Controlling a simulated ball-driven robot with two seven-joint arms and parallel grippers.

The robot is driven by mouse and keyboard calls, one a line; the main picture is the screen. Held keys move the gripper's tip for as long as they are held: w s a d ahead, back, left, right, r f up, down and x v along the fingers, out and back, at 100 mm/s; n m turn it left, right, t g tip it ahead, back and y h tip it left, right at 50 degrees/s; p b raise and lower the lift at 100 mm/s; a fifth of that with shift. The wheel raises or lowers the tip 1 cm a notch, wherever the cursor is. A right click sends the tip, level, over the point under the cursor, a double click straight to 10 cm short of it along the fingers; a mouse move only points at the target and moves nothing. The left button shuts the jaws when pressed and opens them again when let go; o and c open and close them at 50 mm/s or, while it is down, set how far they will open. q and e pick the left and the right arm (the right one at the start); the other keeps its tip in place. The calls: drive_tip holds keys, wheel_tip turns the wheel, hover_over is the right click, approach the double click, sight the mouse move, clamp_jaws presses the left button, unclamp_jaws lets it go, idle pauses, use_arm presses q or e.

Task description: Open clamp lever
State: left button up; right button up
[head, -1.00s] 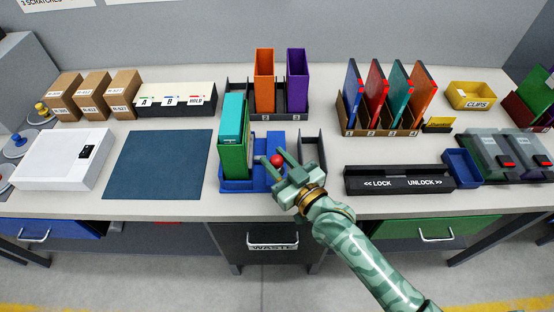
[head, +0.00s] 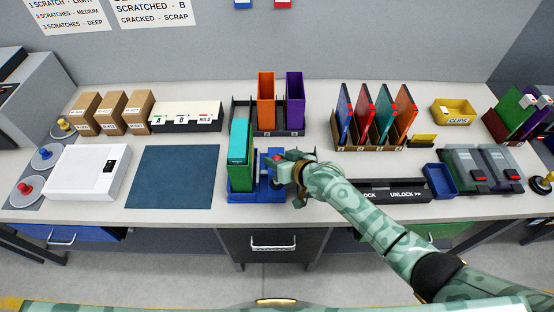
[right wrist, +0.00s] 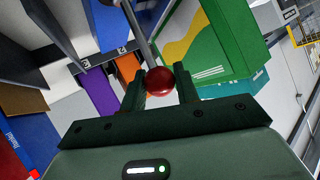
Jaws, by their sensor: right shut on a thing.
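The clamp lever's red ball knob (right wrist: 159,81) sits on a metal rod (right wrist: 138,30) in the right wrist view. My right gripper (head: 281,164) is shut on the knob, with one finger on each side. The clamp's blue base (head: 240,196) stands near the middle of the bench. In the head view my gripper and arm hide part of the lever and base. My left gripper is out of view.
Orange (head: 266,98) and purple (head: 295,98) binders stand in a dark rack behind the clamp. A LOCK/UNLOCK bar (head: 400,190) lies right of it, partly behind my forearm. A blue mat (head: 176,176) lies left. Front bench edge is clear there.

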drive_tip(key=shift+w+f+m+g, duration=0.1)
drive_tip(key=shift+w+m+g, duration=0.2)
drive_tip(key=shift+w+g, duration=0.25)
drive_tip(key=shift+w+f+b, duration=0.25)
drive_tip(key=shift+w+b, duration=0.2)
drive_tip(key=shift+w, duration=0.05)
drive_tip(key=o, duration=0.9)
drive_tip(key=shift+w, duration=0.1)
drive_tip(key=shift+p+v, duration=2.5)
drive_tip(key=shift+v, duration=5.65)
